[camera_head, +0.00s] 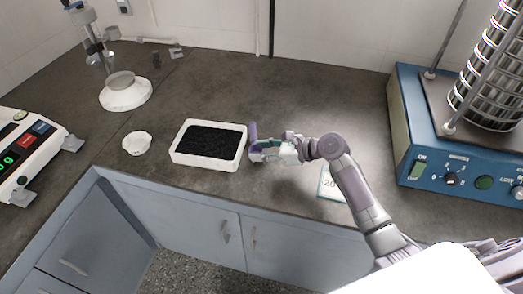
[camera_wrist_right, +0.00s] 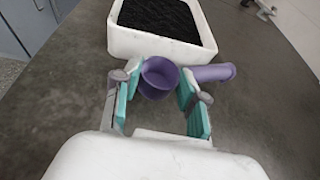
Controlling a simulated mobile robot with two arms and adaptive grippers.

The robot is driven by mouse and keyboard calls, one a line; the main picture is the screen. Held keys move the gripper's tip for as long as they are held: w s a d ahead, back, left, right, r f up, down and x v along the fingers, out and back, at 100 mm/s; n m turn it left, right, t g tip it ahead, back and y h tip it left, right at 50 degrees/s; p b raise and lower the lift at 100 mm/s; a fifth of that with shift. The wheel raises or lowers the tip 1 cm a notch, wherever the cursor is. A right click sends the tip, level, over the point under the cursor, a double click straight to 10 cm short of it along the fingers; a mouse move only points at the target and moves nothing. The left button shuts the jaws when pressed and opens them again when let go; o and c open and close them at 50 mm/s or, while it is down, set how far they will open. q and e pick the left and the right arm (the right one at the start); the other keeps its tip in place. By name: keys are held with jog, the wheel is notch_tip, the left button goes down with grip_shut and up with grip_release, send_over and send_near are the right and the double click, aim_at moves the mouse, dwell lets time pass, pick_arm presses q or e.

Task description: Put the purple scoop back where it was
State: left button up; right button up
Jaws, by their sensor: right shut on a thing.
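The purple scoop (camera_wrist_right: 159,77) is between the fingers of my right gripper (camera_wrist_right: 165,92) in the right wrist view. Its cup faces the camera and its handle points right, past the right finger. In the head view the scoop (camera_head: 253,132) shows as a small purple piece at the tip of my right gripper (camera_head: 262,148), just right of the white tray (camera_head: 176,146). My right gripper is shut on the scoop. I cannot tell whether the scoop touches the counter. My left gripper is not in view.
The tray holds dark granules. A small white dish (camera_head: 137,143) and a round-based stand (camera_head: 125,95) are on the left, near a scale (camera_head: 30,150). A blue sieve shaker (camera_head: 420,140) stands at right. A small card (camera_head: 331,184) lies near the front edge. The counter behind the tray is clear.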

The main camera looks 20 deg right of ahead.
jog(key=shift+f, duration=0.6)
jog(key=o, duration=1.2)
jog(key=shift+o, duration=0.2)
